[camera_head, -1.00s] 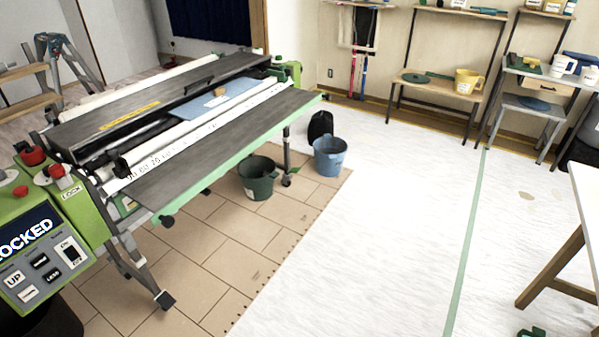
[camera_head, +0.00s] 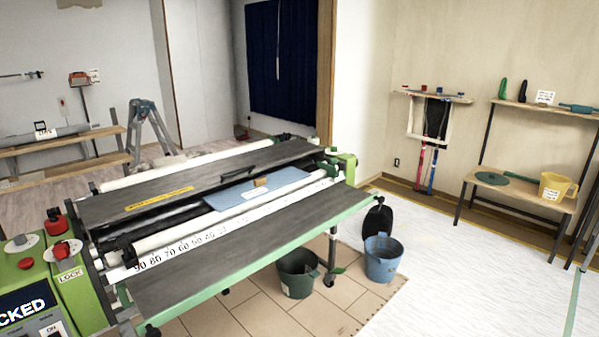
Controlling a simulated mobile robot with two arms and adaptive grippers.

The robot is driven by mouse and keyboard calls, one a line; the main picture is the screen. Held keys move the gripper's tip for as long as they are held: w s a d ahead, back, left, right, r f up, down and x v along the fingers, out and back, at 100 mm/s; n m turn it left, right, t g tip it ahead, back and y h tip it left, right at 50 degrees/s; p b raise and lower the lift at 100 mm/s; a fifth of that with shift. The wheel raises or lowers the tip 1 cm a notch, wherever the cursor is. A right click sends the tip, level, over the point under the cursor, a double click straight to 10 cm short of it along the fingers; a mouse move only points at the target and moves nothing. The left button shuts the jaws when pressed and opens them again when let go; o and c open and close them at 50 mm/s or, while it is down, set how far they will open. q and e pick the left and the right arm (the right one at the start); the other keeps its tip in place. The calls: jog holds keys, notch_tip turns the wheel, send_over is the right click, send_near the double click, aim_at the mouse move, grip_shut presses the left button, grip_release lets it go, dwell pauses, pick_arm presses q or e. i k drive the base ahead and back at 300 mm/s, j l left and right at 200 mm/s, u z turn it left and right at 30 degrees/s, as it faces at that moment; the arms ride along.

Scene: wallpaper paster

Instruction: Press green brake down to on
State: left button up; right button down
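The wallpaper pasting machine (camera_head: 255,230) stands in the left and middle of the head view, with a long dark board and a green front edge. A small green piece (camera_head: 339,270) shows low by the machine's far right leg, between two buckets. It may be the green brake at a caster, but it is too small to tell its position. The machine's near end has a green control box (camera_head: 30,285) with red knobs (camera_head: 61,250) and a LOCK label. Neither of my grippers is in view.
A dark green bucket (camera_head: 297,273) and a blue bucket (camera_head: 382,260) stand on the floor beside the machine's right end. A black object (camera_head: 377,220) is behind them. Shelves (camera_head: 520,190) line the right wall. The white floor sheet (camera_head: 480,290) at lower right is clear.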

aim_at(339, 271)
jog(key=i+l+u, duration=0.25)
jog(key=i+l, duration=0.15)
jog(key=l, duration=0.2)
jog(key=i+l+u, duration=0.15)
jog(key=l, duration=0.2)
jog(key=i+l+u, duration=0.25)
jog(key=l, duration=0.45)
jog(key=i+l+u, duration=0.1)
jog(key=l, duration=0.25)
jog(key=i+l+u, duration=0.15)
jog(key=l, duration=0.25)
jog(key=i+l+u, duration=0.2)
jog(key=l, duration=0.85)
jog(key=l+u, duration=0.2)
jog(key=l, duration=0.85)
